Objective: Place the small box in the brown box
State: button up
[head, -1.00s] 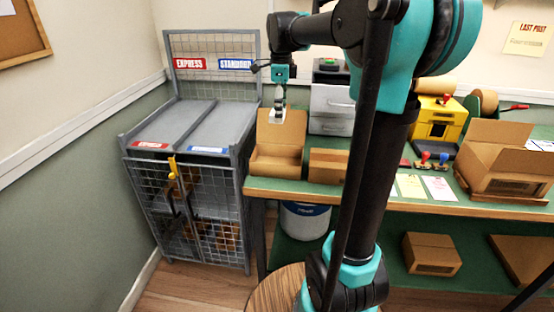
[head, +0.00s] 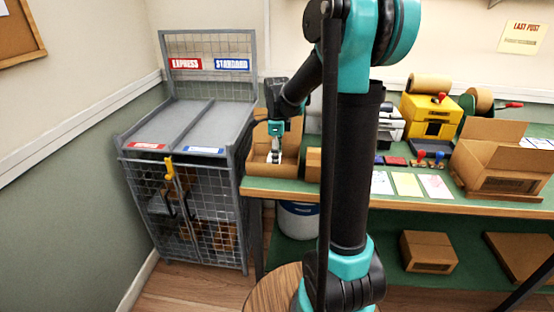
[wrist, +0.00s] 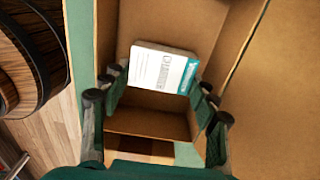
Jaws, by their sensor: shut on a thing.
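The small box (wrist: 160,68) is white with a teal band and printed lettering. In the wrist view it sits between the fingers of my gripper (wrist: 158,82), which is shut on it. The open brown box (head: 270,172) stands at the left end of the green table, and its cardboard walls (wrist: 150,124) surround the small box in the wrist view. In the head view my gripper (head: 274,157) points down into the brown box's opening. I cannot tell whether the small box touches the bottom.
A grey wire cage (head: 190,190) with express and standard signs stands left of the table. A closed carton (head: 314,165) is right of the brown box, partly behind my arm. A yellow machine (head: 428,117) and another open carton (head: 492,165) are farther right.

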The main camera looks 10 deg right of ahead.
jog(key=shift+f, duration=0.65)
jog(key=shift+f, duration=0.15)
jog(key=o, duration=0.9)
jog(key=shift+c, duration=0.2)
notch_tip(320, 180, up, 12)
jog(key=shift+r, duration=0.2)
